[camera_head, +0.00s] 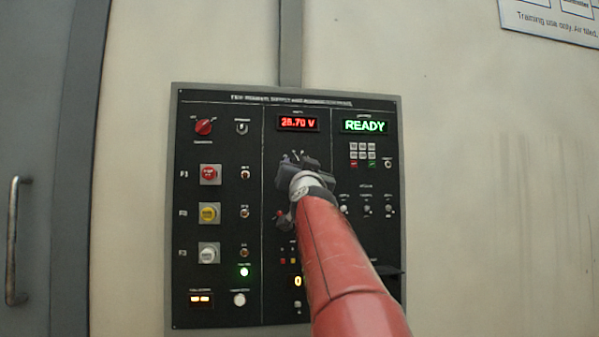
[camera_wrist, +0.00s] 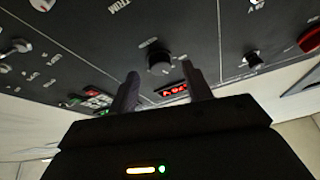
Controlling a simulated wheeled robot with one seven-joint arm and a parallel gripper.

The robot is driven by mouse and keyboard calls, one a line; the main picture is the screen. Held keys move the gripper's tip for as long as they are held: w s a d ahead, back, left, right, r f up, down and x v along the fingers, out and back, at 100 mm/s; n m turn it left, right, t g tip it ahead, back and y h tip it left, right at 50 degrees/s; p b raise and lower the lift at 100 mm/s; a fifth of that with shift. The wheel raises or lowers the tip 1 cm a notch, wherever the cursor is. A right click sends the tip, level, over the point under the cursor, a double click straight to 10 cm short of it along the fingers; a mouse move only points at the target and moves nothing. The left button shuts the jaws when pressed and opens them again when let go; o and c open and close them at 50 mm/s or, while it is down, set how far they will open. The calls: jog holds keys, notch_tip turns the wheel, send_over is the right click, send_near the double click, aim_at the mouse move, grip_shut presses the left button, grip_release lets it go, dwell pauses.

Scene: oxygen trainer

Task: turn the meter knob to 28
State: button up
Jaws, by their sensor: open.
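The meter display (camera_head: 298,123) glows red and reads about 28.70 V. It also shows upside down in the wrist view (camera_wrist: 172,90). A round black knob (camera_wrist: 159,60) stands out from the panel near the display in the wrist view. In the head view the knob is hidden behind my gripper (camera_head: 300,163). My gripper is in front of the panel's middle column, just below the display. In the wrist view its two open fingers (camera_wrist: 160,70) are apart with nothing held. The knob appears between and just beyond the fingertips; contact cannot be told.
The black panel (camera_head: 222,310) has a red rotary switch (camera_head: 203,127), a red button (camera_head: 210,174), a yellow button (camera_head: 209,213) and small toggles at left. A green READY display (camera_head: 366,126) and keypad (camera_head: 363,154) are at right. A door handle (camera_head: 14,240) is far left.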

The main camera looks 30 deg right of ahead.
jog(key=b+v, duration=0.1)
jog(key=v, duration=0.4)
jog(key=shift+s+a+f, duration=0.1)
jog(key=shift+s+f, duration=0.1)
jog(key=shift+s, duration=0.15)
jog(key=s+a+f+n+g+y, duration=0.2)
jog(key=s+a+f+g+y, duration=0.15)
jog(key=f, duration=0.55)
jog(key=s+a+f+n+g+y, duration=0.25)
jog(key=a+f, duration=0.25)
jog(key=f, duration=0.4)
jog(key=s+a+f+n+g+y, duration=0.1)
jog(key=s+a+f+g+y, duration=0.2)
jog(key=f, duration=0.6)
jog(key=s+a+f+g, duration=0.2)
jog(key=s+f+g, duration=0.1)
jog(key=s+f, duration=0.6)
jog(key=s+a+f+n+g+h, duration=0.1)
jog(key=s+a+f+g, duration=0.1)
jog(key=s+f, duration=0.8)
notch_tip(320, 180, down, 6)
jog(key=shift+s+r+g, duration=0.1)
jog(key=shift+s+g, duration=0.15)
jog(key=shift+g, duration=0.65)
jog(key=shift+n, duration=0.25)
